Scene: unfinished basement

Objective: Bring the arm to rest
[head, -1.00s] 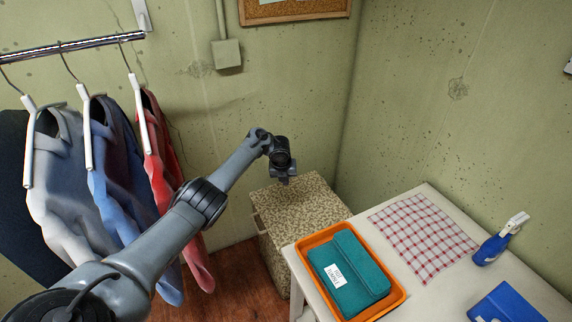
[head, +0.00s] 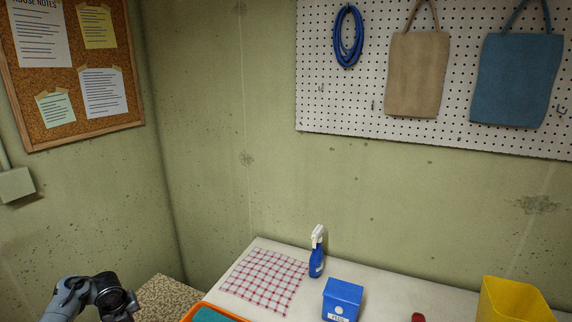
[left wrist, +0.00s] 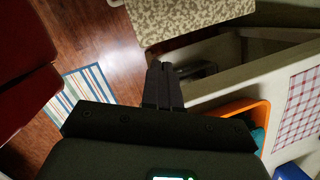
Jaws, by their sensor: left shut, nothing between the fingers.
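My left arm (head: 88,298) shows at the bottom left of the head view, with its gripper cut off below the frame edge. In the left wrist view my left gripper (left wrist: 162,68) is shut and empty, its two dark fingers together. It points past the speckled box (left wrist: 185,15) and the white table's edge (left wrist: 225,84), touching nothing that I can see. My right gripper is in neither view.
The table (head: 390,287) holds an orange tray (head: 190,315), a checked cloth (head: 262,280), a spray bottle (head: 317,257), a blue box (head: 342,300) and a yellow bin (head: 512,303). A striped rug (left wrist: 90,85) lies on the wooden floor. Bags hang from a pegboard (head: 330,105).

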